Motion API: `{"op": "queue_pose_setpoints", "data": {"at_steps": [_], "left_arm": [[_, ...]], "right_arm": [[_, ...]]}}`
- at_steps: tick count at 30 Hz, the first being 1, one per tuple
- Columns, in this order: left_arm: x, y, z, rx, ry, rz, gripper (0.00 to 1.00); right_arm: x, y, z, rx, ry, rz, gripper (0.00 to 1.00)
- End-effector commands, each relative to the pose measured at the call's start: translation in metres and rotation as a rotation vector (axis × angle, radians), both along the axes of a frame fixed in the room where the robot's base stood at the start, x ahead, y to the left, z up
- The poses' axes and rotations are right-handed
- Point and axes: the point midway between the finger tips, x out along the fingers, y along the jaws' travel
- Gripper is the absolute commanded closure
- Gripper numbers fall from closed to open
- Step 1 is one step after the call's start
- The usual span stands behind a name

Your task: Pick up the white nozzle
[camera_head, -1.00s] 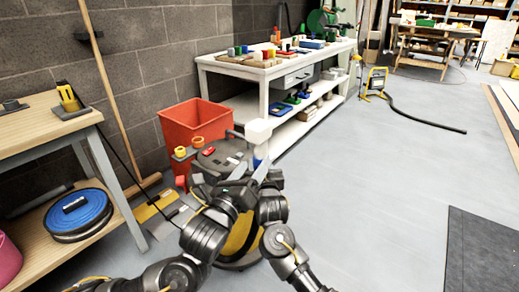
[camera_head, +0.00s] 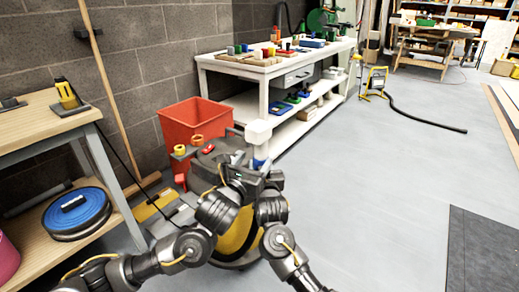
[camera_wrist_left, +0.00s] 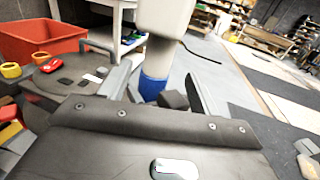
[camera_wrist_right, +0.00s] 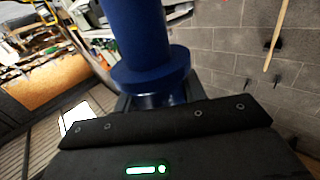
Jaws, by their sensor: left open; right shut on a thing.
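The white nozzle (camera_head: 258,131) stands upright on top of a blue flanged piece (camera_head: 260,156), above the round cart. The left wrist view shows the white nozzle (camera_wrist_left: 165,14) at the top centre and the blue piece (camera_wrist_left: 153,88) below it. My right gripper (camera_wrist_right: 150,100) is shut on the blue piece, whose shaft and flange fill the middle of the right wrist view. My left gripper (camera_head: 249,160) is open beside the nozzle and blue piece. Its fingers (camera_wrist_left: 158,72) frame the blue piece; whether they touch it cannot be told.
A red bin (camera_head: 190,122) stands behind the cart (camera_head: 222,148), which carries yellow, orange and red small parts. A white workbench (camera_head: 228,66) with parts is behind. A wooden table (camera_head: 40,122) is at the left. Grey floor at the right is open.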

Motion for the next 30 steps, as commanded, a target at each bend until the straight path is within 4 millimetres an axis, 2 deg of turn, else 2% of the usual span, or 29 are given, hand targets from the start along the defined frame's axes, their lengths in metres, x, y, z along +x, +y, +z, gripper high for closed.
{"op": "queue_pose_setpoints", "data": {"at_steps": [10,19,28,30], "left_arm": [[0.016,-0.006,-0.001,0.0,-0.001,0.0,0.38],[0.054,-0.018,-0.003,-0.001,0.0,0.001,0.38],[0.059,-0.02,-0.002,-0.001,0.0,-0.001,0.38],[0.059,-0.02,-0.002,-0.001,0.0,-0.001,0.45]], "right_arm": [[0.0,0.0,-0.003,0.001,-0.002,0.0,0.85],[0.0,0.0,-0.012,0.001,-0.002,0.0,0.85],[0.0,0.0,-0.012,0.001,-0.002,0.0,0.85],[0.0,0.0,-0.012,0.001,-0.002,0.0,0.85]]}}
